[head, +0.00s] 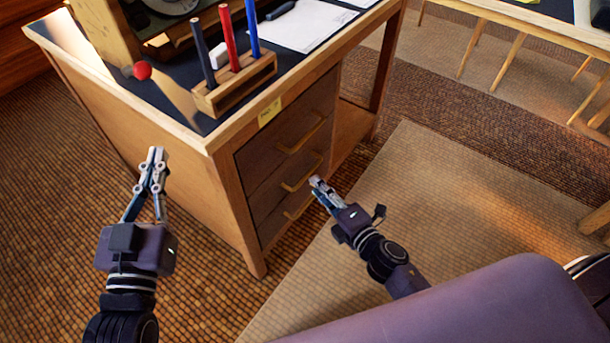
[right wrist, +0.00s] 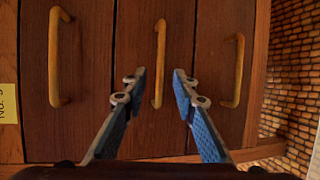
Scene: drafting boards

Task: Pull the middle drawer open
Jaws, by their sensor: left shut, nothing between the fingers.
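The wooden desk has a column of three drawers, all shut, each with a bar handle. The middle drawer (right wrist: 178,130) is the centre panel in the right wrist view, and its handle (right wrist: 160,62) shows in the head view (head: 302,174). My right gripper (head: 316,182) is open in front of this handle. In the right wrist view its fingertips (right wrist: 157,84) lie on either side of the handle; I cannot tell whether they reach around it. No contact shows. My left gripper (head: 156,153) is shut and empty, beside the desk's left side panel.
The top drawer's handle (right wrist: 59,57) and bottom drawer's handle (right wrist: 232,70) flank the middle one. On the desk top stand a pen holder (head: 235,84) with three pens and a red ball (head: 142,70). The rug (head: 420,220) before the drawers is clear.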

